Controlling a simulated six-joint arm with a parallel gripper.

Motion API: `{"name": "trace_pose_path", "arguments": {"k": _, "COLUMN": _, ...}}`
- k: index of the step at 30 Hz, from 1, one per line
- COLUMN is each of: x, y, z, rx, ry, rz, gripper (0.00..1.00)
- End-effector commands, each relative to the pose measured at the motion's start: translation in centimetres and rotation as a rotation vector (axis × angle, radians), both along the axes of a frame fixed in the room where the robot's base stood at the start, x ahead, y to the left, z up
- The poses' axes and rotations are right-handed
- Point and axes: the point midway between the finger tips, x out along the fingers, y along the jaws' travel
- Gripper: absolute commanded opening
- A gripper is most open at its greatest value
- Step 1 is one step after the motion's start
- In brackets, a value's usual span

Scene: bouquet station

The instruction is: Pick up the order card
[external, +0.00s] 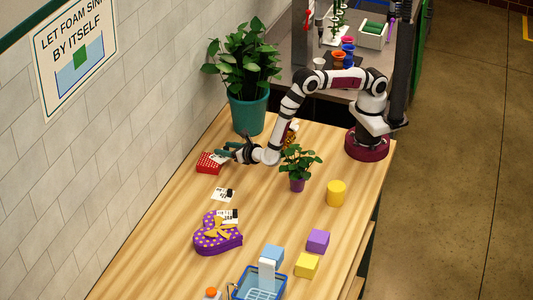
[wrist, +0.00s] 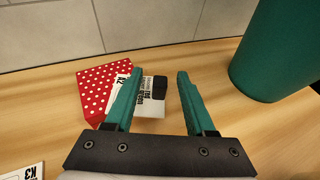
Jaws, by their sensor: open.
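A white printed card with a black block at its right end (wrist: 152,88) lies between my fingers in the wrist view, partly behind the left finger. I cannot read all its print. My gripper (wrist: 159,78) is open, its two green fingers spread either side of this card and apart from the black block. In the external view my gripper (external: 221,153) is low beside the red dotted box (external: 208,163), and the card there is hard to make out. A white card marked K2 (wrist: 117,88) lies against the red dotted box (wrist: 103,84), partly hidden by the left finger.
A card marked K3 (wrist: 28,173) is at the lower left. Another card (external: 228,215) lies on the purple heart box (external: 217,240). A small purple-potted plant (external: 297,184) stands near my arm. The wall is behind.

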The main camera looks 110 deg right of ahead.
Motion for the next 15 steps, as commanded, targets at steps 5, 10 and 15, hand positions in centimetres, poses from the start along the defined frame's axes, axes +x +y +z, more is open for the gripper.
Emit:
{"name": "trace_pose_path", "arguments": {"k": 5, "x": 0.05, "y": -0.06, "z": -0.02, "rx": 0.000, "ry": -0.001, "rz": 0.000, "gripper": 0.55}}
{"name": "trace_pose_path", "arguments": {"k": 10, "x": 0.03, "y": -0.04, "z": -0.01, "rx": 0.000, "ry": -0.001, "rz": 0.000, "gripper": 0.28}}
{"name": "trace_pose_path", "arguments": {"k": 15, "x": 0.02, "y": -0.03, "z": 0.00, "rx": 0.000, "ry": -0.001, "rz": 0.000, "gripper": 0.00}}
